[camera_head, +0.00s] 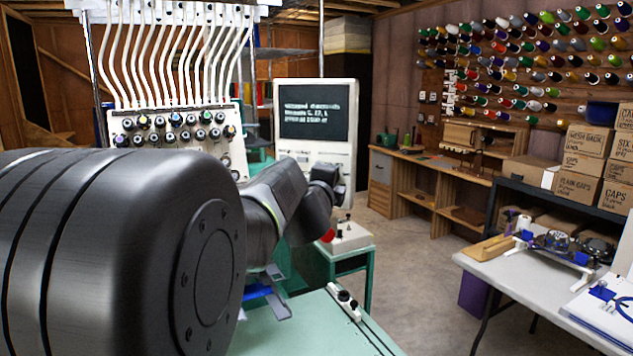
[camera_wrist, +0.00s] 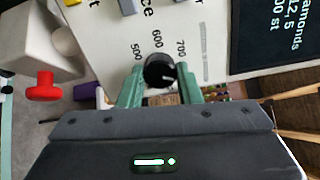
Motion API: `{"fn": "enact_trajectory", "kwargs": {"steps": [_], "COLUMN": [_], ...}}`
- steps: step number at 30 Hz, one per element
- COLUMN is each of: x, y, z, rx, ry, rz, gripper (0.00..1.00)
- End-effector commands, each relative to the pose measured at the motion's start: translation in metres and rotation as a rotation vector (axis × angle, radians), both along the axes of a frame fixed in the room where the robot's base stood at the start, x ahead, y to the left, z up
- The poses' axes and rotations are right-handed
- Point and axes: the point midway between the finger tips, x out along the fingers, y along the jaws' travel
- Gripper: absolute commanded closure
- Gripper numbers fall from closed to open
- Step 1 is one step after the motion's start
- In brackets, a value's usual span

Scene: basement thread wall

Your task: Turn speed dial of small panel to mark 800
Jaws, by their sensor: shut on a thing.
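The small panel is a white unit with a dark text screen; its front shows in the head view (camera_head: 343,160) and in the wrist view (camera_wrist: 105,35). In the wrist view the black speed dial (camera_wrist: 159,71) sits among the printed marks 500, 600 and 700. A small light mark shows on its right side, but I cannot read its exact setting. The mark 800 is not visible. My gripper (camera_wrist: 160,84) has its green fingers on either side of the dial, shut on it. In the head view my arm hides the dial and the fingertips.
A red knob (camera_wrist: 43,86) stands left of my gripper in the wrist view. In the head view, a green table (camera_head: 290,325) lies below my arm. A white table (camera_head: 480,275) with tools stands at right. The concrete floor (camera_head: 410,250) between is clear.

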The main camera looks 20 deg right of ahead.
Motion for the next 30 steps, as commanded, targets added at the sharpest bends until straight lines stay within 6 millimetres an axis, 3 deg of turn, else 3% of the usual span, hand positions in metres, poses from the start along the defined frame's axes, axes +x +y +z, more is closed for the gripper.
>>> {"fn": "enact_trajectory", "kwargs": {"steps": [14, 15, 18, 30], "x": [0.0005, 0.0005, 0.0004, -0.0058], "y": [0.0005, 0.0005, 0.0004, 0.0049], "z": [0.0058, 0.0059, 0.0051, 0.0035], "rx": [0.005, 0.005, 0.005, 0.007], "ry": [-0.015, -0.015, -0.014, -0.012], "rz": [0.002, 0.002, 0.001, 0.0], "gripper": [0.92, 0.63, 0.47, 0.47]}}
